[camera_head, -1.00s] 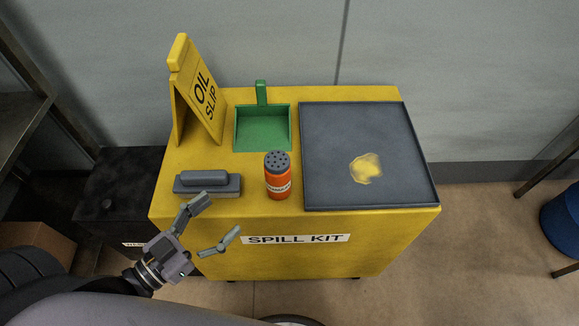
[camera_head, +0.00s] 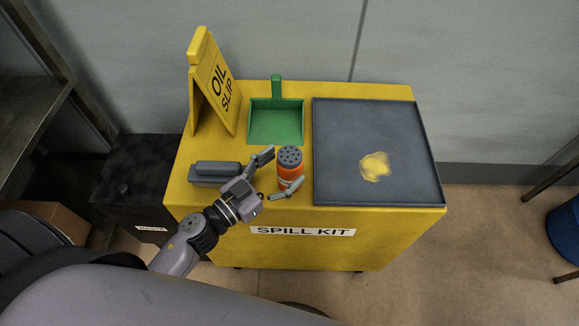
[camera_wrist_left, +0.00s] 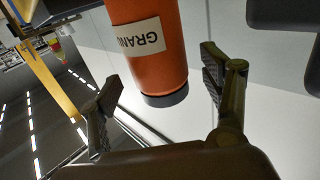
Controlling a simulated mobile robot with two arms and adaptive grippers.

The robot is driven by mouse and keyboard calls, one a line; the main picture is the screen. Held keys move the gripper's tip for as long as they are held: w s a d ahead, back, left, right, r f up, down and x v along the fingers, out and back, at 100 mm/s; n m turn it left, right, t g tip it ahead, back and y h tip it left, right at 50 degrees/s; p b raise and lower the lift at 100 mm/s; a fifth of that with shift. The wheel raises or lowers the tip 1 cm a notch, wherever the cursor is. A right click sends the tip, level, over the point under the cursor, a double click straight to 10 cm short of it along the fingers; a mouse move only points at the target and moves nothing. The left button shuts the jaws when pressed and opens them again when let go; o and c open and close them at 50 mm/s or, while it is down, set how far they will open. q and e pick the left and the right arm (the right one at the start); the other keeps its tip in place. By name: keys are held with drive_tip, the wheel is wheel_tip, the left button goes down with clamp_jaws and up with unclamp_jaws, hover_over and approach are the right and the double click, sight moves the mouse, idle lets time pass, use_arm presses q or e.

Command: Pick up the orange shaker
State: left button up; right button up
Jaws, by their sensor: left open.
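The orange shaker (camera_head: 290,169) has a grey perforated cap and a white label. It stands upright near the front edge of the yellow spill kit cart (camera_head: 390,225). My left gripper (camera_head: 281,172) is open, with one finger at the shaker's left and the other in front of its lower part. In the left wrist view the orange shaker (camera_wrist_left: 155,45) shows ahead of and between the spread fingers of my left gripper (camera_wrist_left: 160,90), and neither finger clearly touches it. My right gripper is not in view.
A grey brush block (camera_head: 214,173) lies left of the shaker, close to my left gripper. A green dustpan (camera_head: 275,125) is behind it. A grey tray (camera_head: 335,150) with a yellow spill is close on the right. A yellow folding sign (camera_head: 212,85) stands at the back left.

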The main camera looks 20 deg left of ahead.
use_arm(q)
drive_tip(key=x, duration=0.2)
drive_tip(key=shift+w+d, duration=0.2)
drive_tip(key=shift+w, duration=0.15)
drive_tip(key=shift+c, duration=0.4)
drive_tip(key=c, duration=1.5)
